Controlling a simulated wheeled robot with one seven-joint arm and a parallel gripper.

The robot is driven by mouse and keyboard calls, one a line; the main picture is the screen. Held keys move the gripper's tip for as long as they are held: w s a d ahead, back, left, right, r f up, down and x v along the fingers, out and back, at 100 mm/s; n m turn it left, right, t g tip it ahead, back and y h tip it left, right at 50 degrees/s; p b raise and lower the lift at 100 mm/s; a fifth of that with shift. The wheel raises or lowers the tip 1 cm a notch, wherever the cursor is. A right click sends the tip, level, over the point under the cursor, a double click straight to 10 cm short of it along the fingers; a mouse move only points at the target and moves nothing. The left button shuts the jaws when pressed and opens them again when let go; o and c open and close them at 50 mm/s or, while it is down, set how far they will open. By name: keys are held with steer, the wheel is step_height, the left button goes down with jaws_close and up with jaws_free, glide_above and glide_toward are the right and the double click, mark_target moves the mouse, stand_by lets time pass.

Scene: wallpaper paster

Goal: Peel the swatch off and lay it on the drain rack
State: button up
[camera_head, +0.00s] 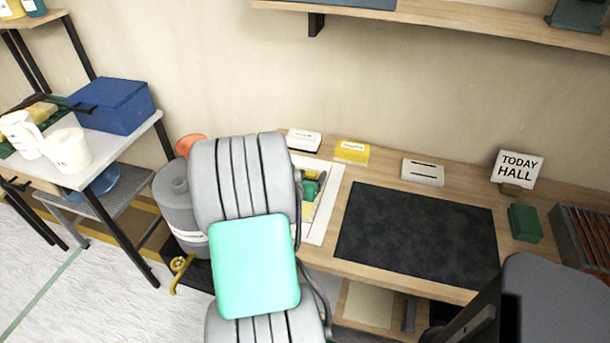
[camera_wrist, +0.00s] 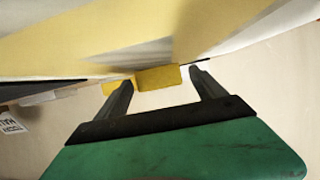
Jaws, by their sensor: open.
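The swatch is probably the yellow sheet on the white board (camera_head: 333,204) at the left part of the bench; my arm covers much of it in the head view. In the wrist view a broad yellow and white surface (camera_wrist: 90,42) fills the top, close to the fingers. My gripper (camera_wrist: 157,80) is open, its two dark fingers apart, with nothing seen held between them. In the head view only part of its green body shows over the board. A grey ribbed lower shelf (camera_head: 125,190) at the left may be the drain rack; I cannot be sure.
A yellow box (camera_head: 352,151), white boxes, a dark mat (camera_head: 418,235) and a small sign (camera_head: 517,168) are on the bench. A grey drum (camera_head: 178,200) stands between bench and side table.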

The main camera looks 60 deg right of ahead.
steer(key=c, duration=1.5)
steer(key=shift+r+p, duration=1.7)
steer(key=shift+r, duration=0.85)
steer(key=shift+r+p, duration=2.3)
steer(key=shift+r, duration=1.15)
